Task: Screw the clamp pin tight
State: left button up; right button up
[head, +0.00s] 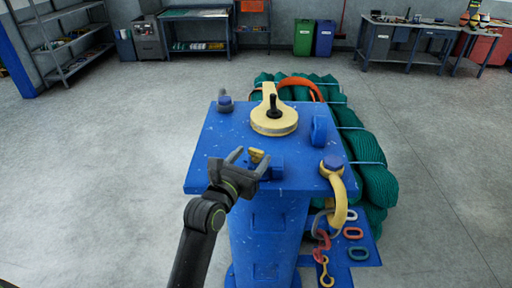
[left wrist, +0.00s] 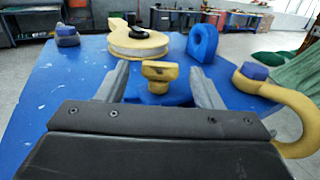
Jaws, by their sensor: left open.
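A yellow pin with a flat, wide head (head: 257,154) stands at the near part of the blue bench top (head: 215,146), by a small blue block (head: 277,169). I take it for the clamp pin. In the left wrist view the pin head (left wrist: 160,71) shows between my two fingers, near their tips, with a gap on each side. My left gripper (head: 249,161) is open, and I see no contact with the pin. The lower part of the pin and its seat are partly hidden. My right gripper is not in view.
A yellow round block with a black knob (head: 273,122) stands behind the pin. A blue ring (head: 319,130) stands at the right. A yellow shackle (head: 338,195) hangs over the right edge above coloured links. Green nets (head: 370,160) lie behind. The floor at left is clear.

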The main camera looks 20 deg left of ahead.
aim_at(255, 153)
pick_arm(q)
jog(key=shift+w+d+p, duration=0.15)
jog(key=shift+w, duration=0.7)
jog(key=shift+w+d+p, duration=0.15)
jog(key=shift+w, duration=0.65)
jog(key=c, duration=1)
